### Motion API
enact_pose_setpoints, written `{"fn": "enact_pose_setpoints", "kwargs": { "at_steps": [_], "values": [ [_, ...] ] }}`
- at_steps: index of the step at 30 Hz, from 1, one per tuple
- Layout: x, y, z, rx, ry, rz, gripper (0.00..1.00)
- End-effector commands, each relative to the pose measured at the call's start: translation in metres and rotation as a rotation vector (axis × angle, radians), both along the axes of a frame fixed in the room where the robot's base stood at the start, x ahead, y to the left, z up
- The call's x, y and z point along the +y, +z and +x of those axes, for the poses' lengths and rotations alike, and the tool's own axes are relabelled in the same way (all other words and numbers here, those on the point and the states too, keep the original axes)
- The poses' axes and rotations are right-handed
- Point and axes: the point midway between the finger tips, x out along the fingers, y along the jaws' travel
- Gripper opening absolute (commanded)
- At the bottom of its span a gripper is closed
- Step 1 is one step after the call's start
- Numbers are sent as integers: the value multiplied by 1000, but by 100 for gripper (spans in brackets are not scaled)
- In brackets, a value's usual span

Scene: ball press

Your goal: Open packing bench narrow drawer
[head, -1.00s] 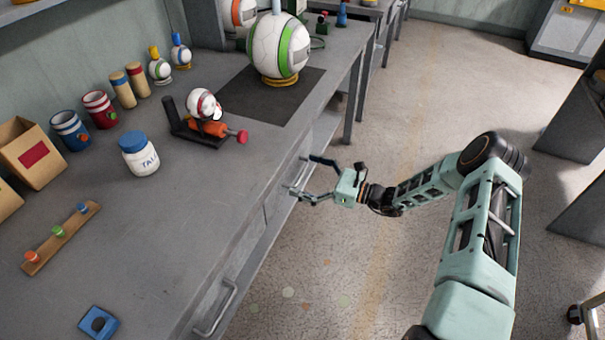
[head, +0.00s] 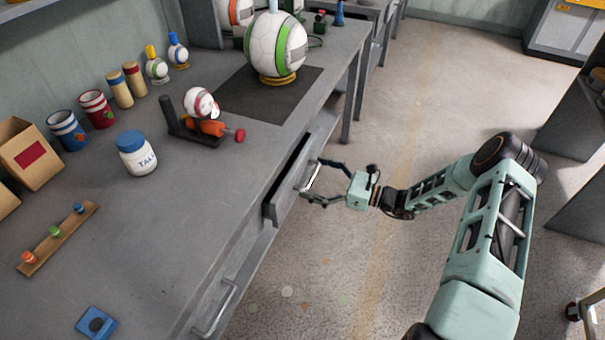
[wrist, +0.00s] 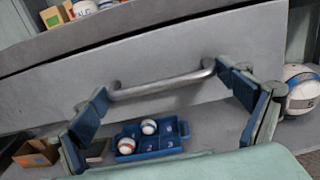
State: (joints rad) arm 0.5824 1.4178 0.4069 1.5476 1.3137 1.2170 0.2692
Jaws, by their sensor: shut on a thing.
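The narrow drawer (head: 290,190) of the grey packing bench (head: 215,215) is partly open, with a dark gap behind its front. Its bar handle (head: 314,178) faces the aisle. My gripper (head: 310,180) is at this handle, one finger at each end. In the wrist view the grey drawer front (wrist: 185,55) fills the upper middle. The metal handle (wrist: 160,86) spans between the blue finger pads of my gripper (wrist: 163,85), which is shut on it. The drawer's inside is mostly hidden.
Another drawer handle (head: 216,308) is nearer on the bench front. Below, the wrist view shows a blue numbered tray (wrist: 150,140) with two balls, and a ball (wrist: 300,90) at right. A jar (head: 138,155) and ball fixture stand on top.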

Motion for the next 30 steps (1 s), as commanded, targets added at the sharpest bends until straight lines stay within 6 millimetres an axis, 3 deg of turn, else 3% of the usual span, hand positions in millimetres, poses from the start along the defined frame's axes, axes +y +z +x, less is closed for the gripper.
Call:
{"fn": "enact_pose_setpoints", "kwargs": {
  "at_steps": [18, 24, 30],
  "values": [
    [-160, -3, -56, 1, -9, -3, 50],
    [-198, -3, -70, 2, -9, -2, 50],
    [-223, -2, -79, 3, -8, -2, 50]
  ]
}}
